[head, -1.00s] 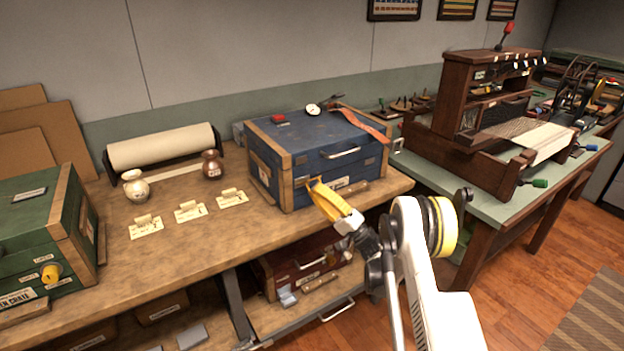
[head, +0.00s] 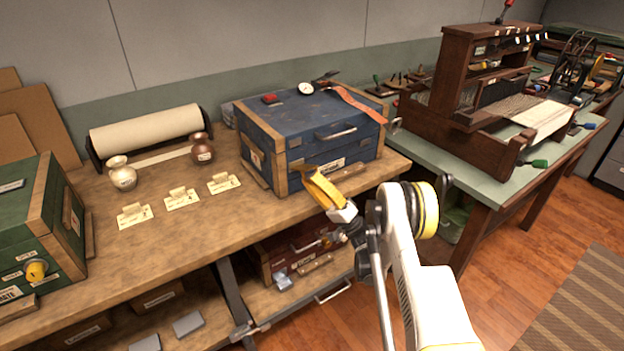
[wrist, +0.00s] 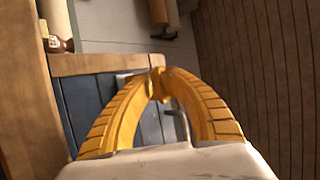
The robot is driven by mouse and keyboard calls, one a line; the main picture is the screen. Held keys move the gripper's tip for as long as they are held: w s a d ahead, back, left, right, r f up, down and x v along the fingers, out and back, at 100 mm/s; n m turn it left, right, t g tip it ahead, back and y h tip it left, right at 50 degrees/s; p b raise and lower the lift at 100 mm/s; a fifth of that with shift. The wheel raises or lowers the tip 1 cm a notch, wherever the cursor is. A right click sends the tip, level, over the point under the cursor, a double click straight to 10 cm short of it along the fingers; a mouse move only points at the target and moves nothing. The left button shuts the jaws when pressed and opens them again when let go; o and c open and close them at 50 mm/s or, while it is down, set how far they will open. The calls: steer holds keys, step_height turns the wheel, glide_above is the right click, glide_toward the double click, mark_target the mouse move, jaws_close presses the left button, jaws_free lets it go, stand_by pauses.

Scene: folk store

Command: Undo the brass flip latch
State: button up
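The blue chest (head: 262,152) with wooden corner strips stands on the workbench; its lid is down. In the wrist view its blue front (wrist: 88,105) shows beside and between my fingers. The small brass flip latch (head: 305,169) is at the left part of the chest's front, partly covered by my gripper. My gripper (head: 308,176) has yellow fingers that reach up to it from the front right. In the wrist view my gripper (wrist: 158,76) has its fingertips drawn together around a small brass-coloured piece, which looks like the latch. Its exact angle is hidden.
A metal handle (head: 336,132) sits on the chest front, right of my gripper. Tools and an orange strap (head: 358,103) lie on the lid. A green crate (head: 35,225) stands at left, a loom (head: 470,110) at right. A dark red case (head: 292,248) is on the shelf below.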

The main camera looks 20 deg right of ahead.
steer(key=shift+o, duration=0.2)
steer(key=s+d, duration=0.8)
steer(key=d, duration=0.2)
steer(key=shift+f, duration=0.4)
steer(key=shift+s, duration=0.15)
